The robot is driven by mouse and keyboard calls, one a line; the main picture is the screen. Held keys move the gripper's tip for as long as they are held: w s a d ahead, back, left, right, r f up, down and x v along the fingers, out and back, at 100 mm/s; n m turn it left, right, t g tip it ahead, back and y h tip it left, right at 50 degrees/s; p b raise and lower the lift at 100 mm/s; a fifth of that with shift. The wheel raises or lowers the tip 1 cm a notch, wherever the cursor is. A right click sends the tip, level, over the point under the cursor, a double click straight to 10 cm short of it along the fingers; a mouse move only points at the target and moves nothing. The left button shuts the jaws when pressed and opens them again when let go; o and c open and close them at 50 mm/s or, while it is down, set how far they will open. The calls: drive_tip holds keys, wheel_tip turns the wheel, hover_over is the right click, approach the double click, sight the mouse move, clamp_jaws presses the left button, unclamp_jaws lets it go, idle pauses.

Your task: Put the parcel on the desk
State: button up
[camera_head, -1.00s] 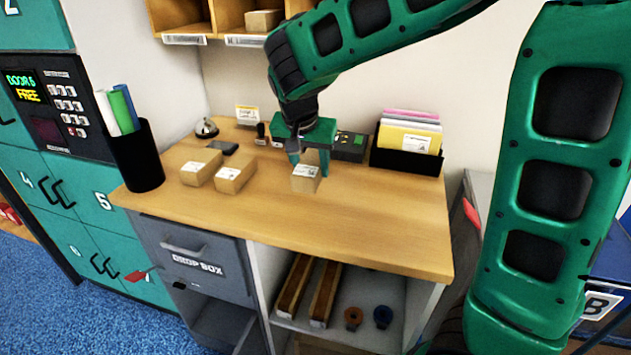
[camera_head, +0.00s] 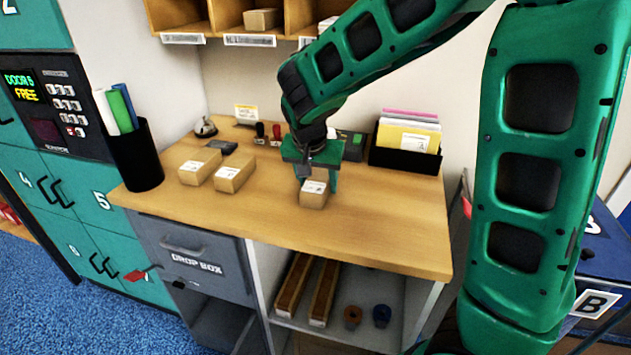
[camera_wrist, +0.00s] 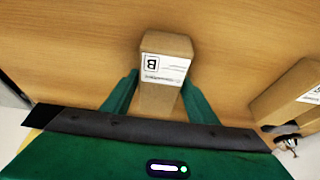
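A small brown parcel (camera_head: 313,194) with a white label is between the fingers of my gripper (camera_head: 318,178), over the front middle of the wooden desk (camera_head: 390,225). In the wrist view the parcel (camera_wrist: 160,97) is upright between the green fingers (camera_wrist: 160,100), its label marked "B". The gripper appears shut on it. The parcel is at or just above the desk top; I cannot tell whether its underside touches.
Two other parcels (camera_head: 199,166) (camera_head: 234,173) lie to the left on the desk. A black pen cup (camera_head: 135,158) stands at the left edge. A black file tray (camera_head: 404,158) and two stamps (camera_head: 277,133) are at the back. The desk's front right is clear.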

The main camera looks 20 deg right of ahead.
drive_tip(key=shift+o, duration=0.6)
drive_tip(key=shift+r, duration=0.25)
drive_tip(key=v, duration=1.2)
drive_tip(key=s+d+f+g, duration=0.2)
drive_tip(key=s+d+f, duration=0.1)
drive_tip(key=s+d, duration=1)
drive_tip(key=s+d+f+y, duration=0.1)
drive_tip(key=s+d+f, duration=0.1)
drive_tip(key=s, duration=0.5)
drive_tip(key=s+d+f+g+y, duration=0.1)
drive_tip(key=s+d+f, duration=0.2)
drive_tip(key=s+d, duration=0.2)
drive_tip(key=s, duration=0.2)
drive_tip(key=shift+s+n+g+y, duration=0.3)
drive_tip(key=shift+s+n+y, duration=0.1)
